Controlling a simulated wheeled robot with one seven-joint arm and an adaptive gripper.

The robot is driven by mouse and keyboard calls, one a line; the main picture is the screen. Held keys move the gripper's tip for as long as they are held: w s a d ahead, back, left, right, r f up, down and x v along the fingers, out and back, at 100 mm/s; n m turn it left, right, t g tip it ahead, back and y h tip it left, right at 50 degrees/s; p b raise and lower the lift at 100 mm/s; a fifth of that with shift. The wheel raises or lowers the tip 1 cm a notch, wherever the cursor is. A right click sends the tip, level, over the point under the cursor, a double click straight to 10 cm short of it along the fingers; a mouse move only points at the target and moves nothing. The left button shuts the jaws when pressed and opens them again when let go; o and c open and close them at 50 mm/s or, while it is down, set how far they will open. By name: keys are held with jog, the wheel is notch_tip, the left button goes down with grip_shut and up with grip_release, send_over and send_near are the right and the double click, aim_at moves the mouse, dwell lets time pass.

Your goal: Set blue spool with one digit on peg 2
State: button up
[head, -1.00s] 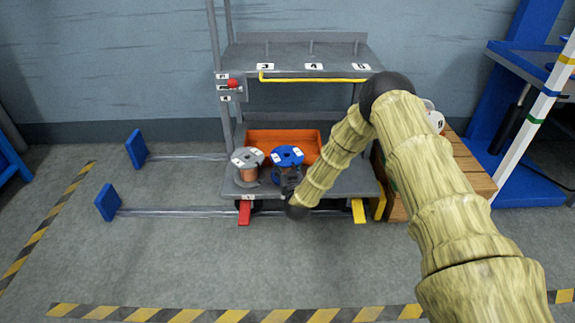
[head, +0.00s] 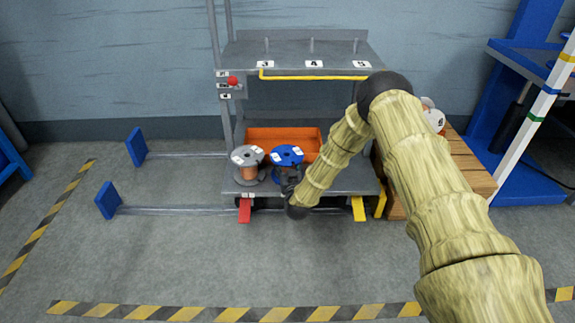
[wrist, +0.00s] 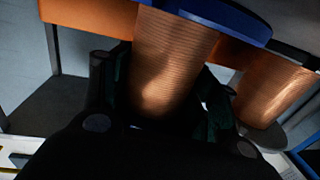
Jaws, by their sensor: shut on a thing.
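The blue spool (head: 288,154) stands on the lower shelf (head: 335,183), right of a grey spool (head: 248,153) with copper winding. White labels lie on its blue top flange; I cannot read their digits. My gripper (head: 290,176) reaches it from the front. In the wrist view my gripper (wrist: 160,105) is shut on the blue spool's copper winding (wrist: 170,60), with a dark finger on either side, below the blue flange. The spool's lower end is hidden, so I cannot tell whether it touches the shelf. Peg 2 and its label are not visible.
An orange bin (head: 262,135) sits behind the spools. The upper shelf (head: 340,55) carries bare pegs labelled 3, 4 and 5, with a yellow rail (head: 315,79) along its front. A wooden crate (head: 455,165) stands at right.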

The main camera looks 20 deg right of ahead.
dwell(0.4)
jog(key=o, duration=1.5)
jog(key=shift+f, duration=0.1)
jog(key=s, duration=0.4)
jog(key=s+a, duration=0.1)
jog(key=s, duration=0.7)
jog(key=shift+a, duration=0.35)
